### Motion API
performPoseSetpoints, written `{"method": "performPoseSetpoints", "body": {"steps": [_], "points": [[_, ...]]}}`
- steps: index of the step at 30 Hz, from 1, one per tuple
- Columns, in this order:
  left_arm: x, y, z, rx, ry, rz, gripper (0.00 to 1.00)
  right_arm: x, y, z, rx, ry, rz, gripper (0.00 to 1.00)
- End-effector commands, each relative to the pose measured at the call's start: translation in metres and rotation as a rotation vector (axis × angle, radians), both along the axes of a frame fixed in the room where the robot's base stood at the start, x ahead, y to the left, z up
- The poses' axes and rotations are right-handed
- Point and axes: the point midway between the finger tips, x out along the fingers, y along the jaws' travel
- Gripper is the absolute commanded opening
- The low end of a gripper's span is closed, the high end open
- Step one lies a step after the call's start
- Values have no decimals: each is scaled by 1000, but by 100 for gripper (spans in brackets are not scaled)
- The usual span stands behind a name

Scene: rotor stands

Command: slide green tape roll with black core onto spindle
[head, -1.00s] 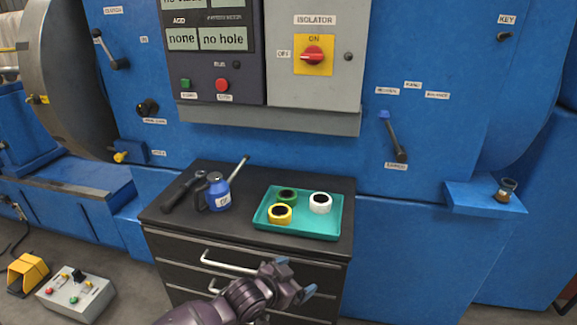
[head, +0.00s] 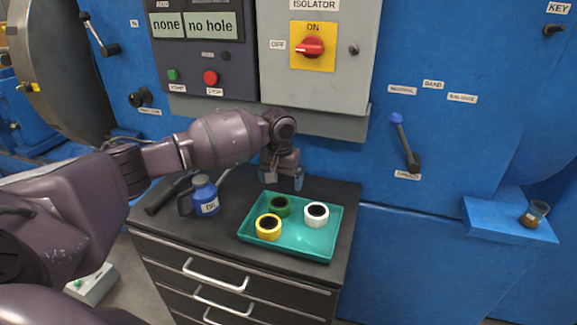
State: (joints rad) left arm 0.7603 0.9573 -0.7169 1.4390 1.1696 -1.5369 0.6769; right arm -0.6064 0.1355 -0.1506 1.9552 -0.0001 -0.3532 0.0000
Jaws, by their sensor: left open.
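The green tape roll with a black core (head: 284,212) lies flat in the back left part of the teal tray (head: 318,249), behind a yellow roll and left of a white one. My left gripper (head: 284,181) is open and points down above the tray's back edge, just behind and above the green roll. Its fingers look empty and apart from the roll. I cannot make out a spindle for the roll. My right gripper is not in view.
The yellow roll (head: 268,236) and white roll (head: 316,222) share the tray. The blue machine and grey isolator box (head: 312,85) rise behind.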

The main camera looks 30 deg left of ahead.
Motion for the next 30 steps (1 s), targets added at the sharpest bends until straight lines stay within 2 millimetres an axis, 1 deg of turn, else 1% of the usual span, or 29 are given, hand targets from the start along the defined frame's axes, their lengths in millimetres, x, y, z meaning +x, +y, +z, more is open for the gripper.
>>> {"method": "performPoseSetpoints", "body": {"steps": [1, 3, 5, 8, 13, 15, 20, 24, 30], "points": [[-2, 4, 5, 4, 23, 19, 94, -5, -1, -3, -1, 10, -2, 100], [-4, 7, 6, 7, 45, 37, 94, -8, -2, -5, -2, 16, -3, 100], [-4, 8, 5, 6, 53, 42, 94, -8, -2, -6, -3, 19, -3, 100], [-5, 8, -2, 5, 55, 42, 94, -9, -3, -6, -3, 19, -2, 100], [-4, 8, -21, 5, 51, 40, 94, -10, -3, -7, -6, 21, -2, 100], [-4, 8, -29, 5, 47, 39, 94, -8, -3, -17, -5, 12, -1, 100], [-4, 7, -47, 6, 50, 39, 94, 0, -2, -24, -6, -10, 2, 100], [-4, 7, -59, 4, 51, 38, 94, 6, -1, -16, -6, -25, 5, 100], [-4, 7, -79, 5, 49, 39, 94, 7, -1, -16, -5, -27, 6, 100]]}}
